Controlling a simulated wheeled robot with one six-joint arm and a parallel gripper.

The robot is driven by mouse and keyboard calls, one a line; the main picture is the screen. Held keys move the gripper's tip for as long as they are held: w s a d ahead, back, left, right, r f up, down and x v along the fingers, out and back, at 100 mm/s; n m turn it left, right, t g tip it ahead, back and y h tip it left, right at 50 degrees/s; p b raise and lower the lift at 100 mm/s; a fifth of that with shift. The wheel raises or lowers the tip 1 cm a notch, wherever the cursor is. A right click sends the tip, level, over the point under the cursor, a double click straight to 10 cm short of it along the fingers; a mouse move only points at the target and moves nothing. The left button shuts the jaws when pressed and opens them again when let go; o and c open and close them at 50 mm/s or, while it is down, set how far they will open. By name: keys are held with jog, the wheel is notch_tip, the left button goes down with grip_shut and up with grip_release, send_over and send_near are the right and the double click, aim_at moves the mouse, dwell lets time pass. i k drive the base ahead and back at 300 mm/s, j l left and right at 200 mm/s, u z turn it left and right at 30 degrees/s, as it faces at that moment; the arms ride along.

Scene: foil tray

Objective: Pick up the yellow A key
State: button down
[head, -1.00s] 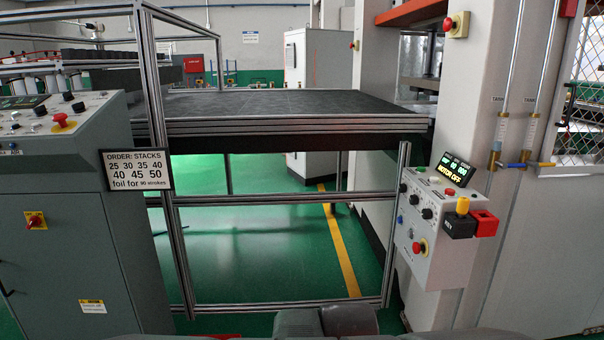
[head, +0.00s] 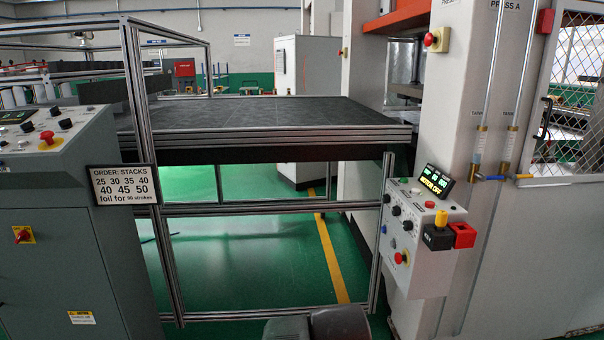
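The yellow A key (head: 441,219) stands upright in a black block (head: 438,238) on top of the right-hand control box (head: 420,245). A red block (head: 463,235) sits just right of the black one. The dark rounded parts at the bottom centre of the head view look like my own arm. My gripper's fingers do not show.
A dark-topped table on a metal frame (head: 270,130) fills the middle. A grey control cabinet (head: 60,240) with an order sign (head: 124,184) stands left. The white press column (head: 450,100) and mesh door (head: 575,90) are right. Green floor (head: 260,260) shows beneath the table.

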aim_at(440, 218)
jog(key=z, duration=1.15)
